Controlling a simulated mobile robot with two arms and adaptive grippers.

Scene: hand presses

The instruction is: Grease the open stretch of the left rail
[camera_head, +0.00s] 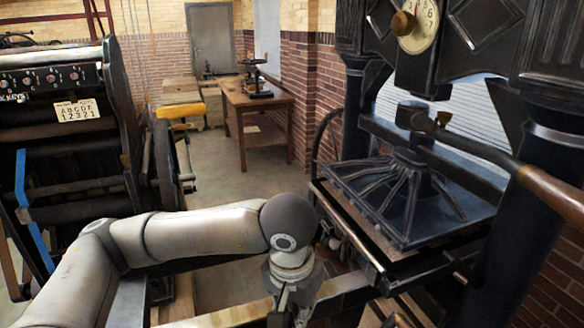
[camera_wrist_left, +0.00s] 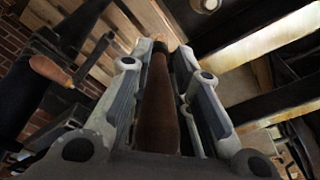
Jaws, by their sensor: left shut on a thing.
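My left gripper (camera_head: 283,312) reaches down in front of the big black hand press. In the left wrist view the gripper (camera_wrist_left: 158,85) is shut on a brown, round-handled tool (camera_wrist_left: 157,110) with a dark collar at its far end. The tool's working tip is hidden. Two dark bars cross the right of the wrist view, an upper one (camera_wrist_left: 240,24) and a lower one (camera_wrist_left: 268,107), with a pale lit strip (camera_wrist_left: 262,52) along the upper one. I cannot tell which is the left rail. In the head view a pale bar (camera_head: 343,287) runs beneath the gripper. My right gripper is not in view.
The black press platen (camera_head: 405,200) stands right of my gripper, with a long wooden-ended lever (camera_head: 545,185) above. Another dark machine (camera_head: 70,130) is at the left. A wooden table (camera_head: 258,105) stands at the back. Open floor (camera_head: 225,165) lies between.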

